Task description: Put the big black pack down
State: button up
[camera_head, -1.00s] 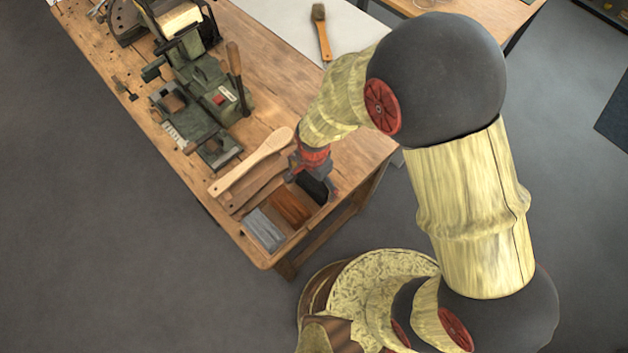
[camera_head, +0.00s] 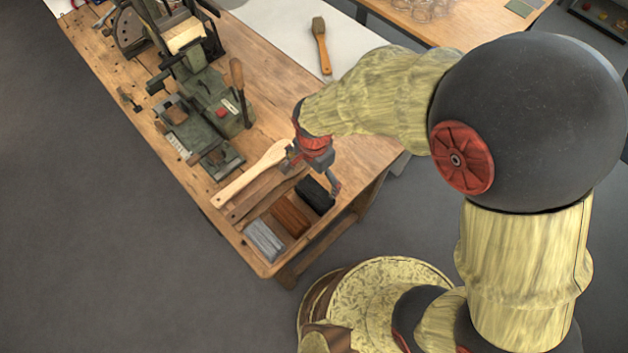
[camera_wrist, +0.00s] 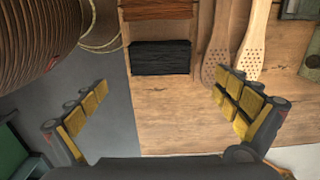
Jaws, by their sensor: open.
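The big black pack (camera_head: 315,194) lies at the near right end of the workbench, beside a brown pack. In the wrist view the black pack (camera_wrist: 161,58) lies flat, past and between my spread fingers, touching neither. My gripper (camera_head: 312,176) is open and empty just above and behind the black pack. In the wrist view my gripper (camera_wrist: 158,112) shows both yellow-padded fingers wide apart with bare bench between them.
A brown pack (camera_head: 291,215) and a grey pack (camera_head: 264,240) lie in a row with it. Perforated wooden paddles (camera_head: 250,174) lie alongside. A green machine (camera_head: 212,98) stands further left, and a brush (camera_head: 320,45) lies on a white sheet.

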jog(key=w+d+r+n+t, duration=0.1)
jog(key=d+r+n, duration=0.1)
jog(key=d+r, duration=0.55)
jog(key=d+r+n+t, duration=0.2)
jog(key=d+r, duration=0.3)
jog(key=r, duration=0.5)
jog(key=s+d+r+n+t, duration=0.2)
jog(key=s+d+r+n, duration=0.2)
jog(key=s+d+r, duration=0.4)
notch_tip(320, 180, up, 2)
jog(key=shift+s+d+r+t, duration=0.15)
jog(key=shift+s+d+t, duration=0.15)
jog(key=shift+d, duration=0.85)
